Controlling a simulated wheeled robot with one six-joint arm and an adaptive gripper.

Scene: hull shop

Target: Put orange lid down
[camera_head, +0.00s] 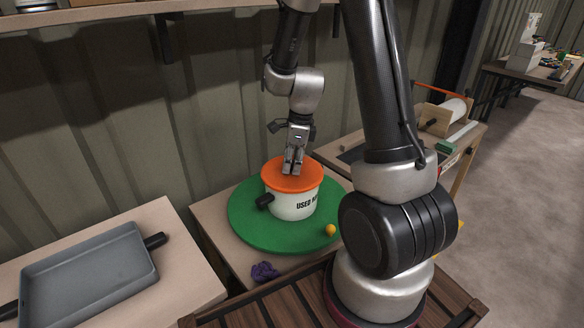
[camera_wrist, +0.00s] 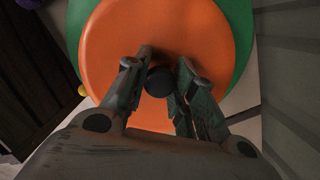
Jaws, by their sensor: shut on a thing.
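The orange lid (camera_head: 283,181) lies on top of a white pot (camera_head: 290,205) with dark lettering and a black side handle. The pot stands on a round green mat (camera_head: 250,228). My gripper (camera_head: 293,170) points down at the lid's middle. In the wrist view my gripper (camera_wrist: 160,88) has its two fingers on either side of the lid's dark round knob (camera_wrist: 159,80), shut on it. The orange lid (camera_wrist: 165,30) fills most of the upper wrist view, and the green mat (camera_wrist: 77,20) shows past its edge. The lid looks level; whether it touches the rim all round is hard to tell.
A yellow knob-like thing (camera_head: 330,230) is at the mat's front right. A crumpled purple thing (camera_head: 264,271) lies on the table in front. A grey tray (camera_head: 90,268) with black handles is on the left table. A workbench (camera_head: 470,135) with a white roll stands at right.

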